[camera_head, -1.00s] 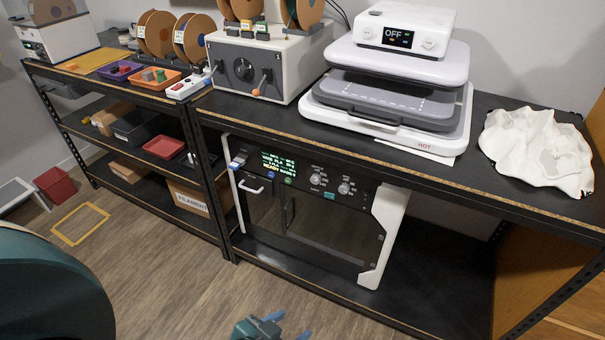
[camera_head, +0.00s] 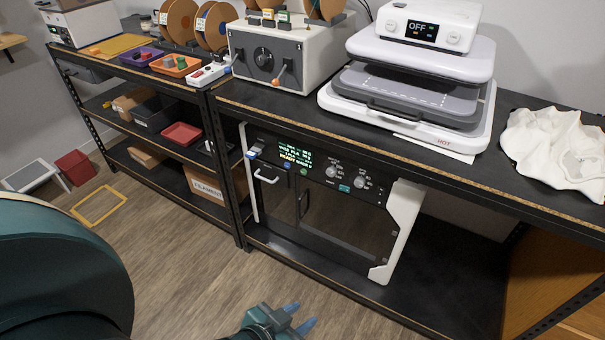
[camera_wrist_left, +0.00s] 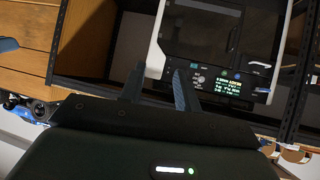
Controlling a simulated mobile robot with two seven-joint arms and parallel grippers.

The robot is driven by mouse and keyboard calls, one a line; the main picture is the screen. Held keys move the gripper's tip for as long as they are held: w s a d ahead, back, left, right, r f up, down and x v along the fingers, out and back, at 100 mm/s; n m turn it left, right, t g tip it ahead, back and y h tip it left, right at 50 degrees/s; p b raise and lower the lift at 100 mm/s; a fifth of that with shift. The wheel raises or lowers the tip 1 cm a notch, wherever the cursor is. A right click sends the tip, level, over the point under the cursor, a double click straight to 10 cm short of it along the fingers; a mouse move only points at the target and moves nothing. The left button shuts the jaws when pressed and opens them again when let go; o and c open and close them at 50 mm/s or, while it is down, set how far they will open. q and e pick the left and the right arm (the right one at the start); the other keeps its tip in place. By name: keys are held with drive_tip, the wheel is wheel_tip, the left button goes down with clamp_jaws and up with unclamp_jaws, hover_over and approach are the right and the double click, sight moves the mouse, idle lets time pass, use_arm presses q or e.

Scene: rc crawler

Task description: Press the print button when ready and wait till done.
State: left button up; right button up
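The printer (camera_head: 335,217) stands on the lower shelf under the bench, its dark front facing me. Its lit screen (camera_head: 295,155) shows green lines and a yellow line that seems to read READY. Small coloured buttons sit by the screen, among them a green one (camera_head: 303,171) and a teal one (camera_head: 345,188); labels are too small to read. My left gripper (camera_head: 301,315) is low in front of the printer, apart from it, with blue fingers. In the left wrist view its fingers (camera_wrist_left: 157,85) are spread and empty, with the panel (camera_wrist_left: 215,85) beyond. A blue tip at that view's left edge may be my right gripper.
A heat press (camera_head: 410,80) showing OFF, a grey-white machine with spools (camera_head: 285,58) and a white cloth (camera_head: 555,150) stand on the bench. Shelves with trays (camera_head: 181,135) are at left. A yellow frame (camera_head: 98,205) lies on the floor. Floor before the printer is open.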

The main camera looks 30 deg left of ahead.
use_arm(q)
clamp_jaws()
idle(1.3)
